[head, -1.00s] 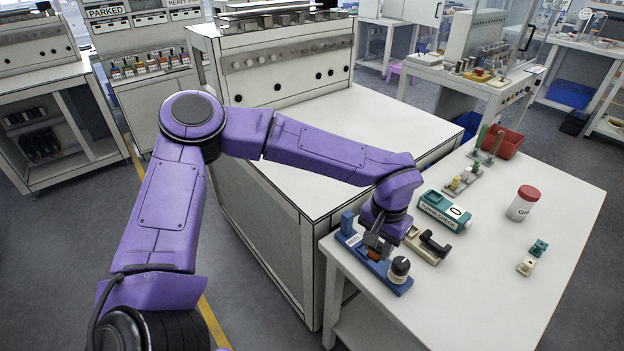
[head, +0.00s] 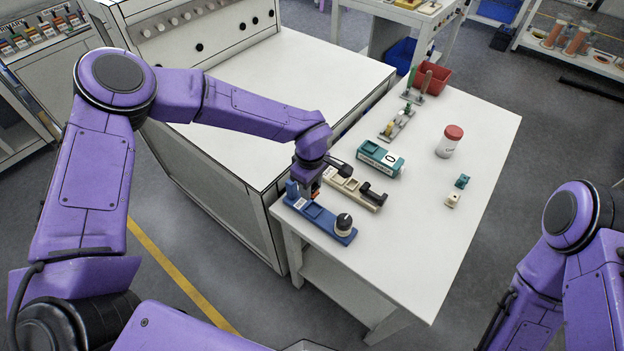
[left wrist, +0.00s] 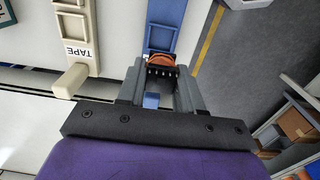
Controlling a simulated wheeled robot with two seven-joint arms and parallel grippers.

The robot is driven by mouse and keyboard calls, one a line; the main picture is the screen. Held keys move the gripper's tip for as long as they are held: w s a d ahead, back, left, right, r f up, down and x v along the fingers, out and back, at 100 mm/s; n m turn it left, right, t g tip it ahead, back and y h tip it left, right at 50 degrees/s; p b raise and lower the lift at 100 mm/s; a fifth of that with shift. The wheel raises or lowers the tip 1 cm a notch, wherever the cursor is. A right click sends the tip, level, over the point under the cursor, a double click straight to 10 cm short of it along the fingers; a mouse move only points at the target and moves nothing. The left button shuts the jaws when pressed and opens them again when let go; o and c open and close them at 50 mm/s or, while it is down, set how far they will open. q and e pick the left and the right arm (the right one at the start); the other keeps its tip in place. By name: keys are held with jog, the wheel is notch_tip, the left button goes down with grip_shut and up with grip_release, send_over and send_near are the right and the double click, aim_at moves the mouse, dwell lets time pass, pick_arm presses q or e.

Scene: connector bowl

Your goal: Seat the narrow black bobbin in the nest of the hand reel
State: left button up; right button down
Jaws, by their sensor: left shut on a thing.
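My left gripper (head: 314,196) is shut on a small black bobbin with an orange winding (left wrist: 160,62). It is at the post end of the long blue hand reel (head: 322,222), between post and knob. The reel has a blue post (head: 292,188) at its left end and a dark-topped knob (head: 343,223) at its right end. An empty-looking recess in the reel (left wrist: 160,36) shows just beyond the bobbin in the left wrist view. The bobbin appears above the reel; the exact gap is unclear. My right arm shows at the right edge; its gripper is out of view.
A cream fixture labelled TAPE (left wrist: 78,25) with a black part (head: 373,194) lies close beside the reel. Beyond are a teal box (head: 380,160), a red-lidded jar (head: 450,141), small connectors (head: 452,200) and a red bin (head: 432,77). The table's front right is clear.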

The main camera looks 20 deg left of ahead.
pick_arm(q)
jog(key=shift+d, duration=0.2)
jog(key=shift+r, duration=0.1)
jog(key=shift+s+p, duration=0.1)
jog(key=shift+p, duration=0.25)
notch_tip(320, 180, down, 6)
jog(key=b, duration=0.3)
jog(key=shift+d, duration=0.1)
jog(key=shift+p, duration=0.45)
dwell(1.2)
jog(key=shift+f+b, duration=0.55)
jog(key=shift+f, duration=0.25)
jog(key=o, duration=1.2)
